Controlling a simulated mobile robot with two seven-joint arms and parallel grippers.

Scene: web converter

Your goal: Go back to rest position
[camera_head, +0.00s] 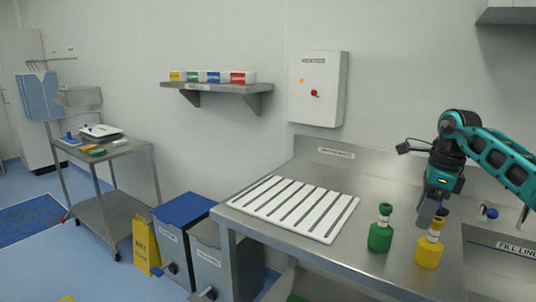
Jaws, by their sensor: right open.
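My right gripper (430,214) hangs pointing down at the right of the steel counter, its teal arm coming in from the right edge. It is open, close to the top of a yellow bottle (428,253). From this angle I cannot tell whether the fingers touch its neck. A green bottle (380,237) stands upright to the left, apart from the gripper. My left gripper is not in view.
A white slotted rack (294,207) lies on the steel counter (352,251) at left. A sink edge is at far right. A wall box (318,88) and a shelf (217,88) are behind. Bins (186,208) and a trolley (126,149) stand left.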

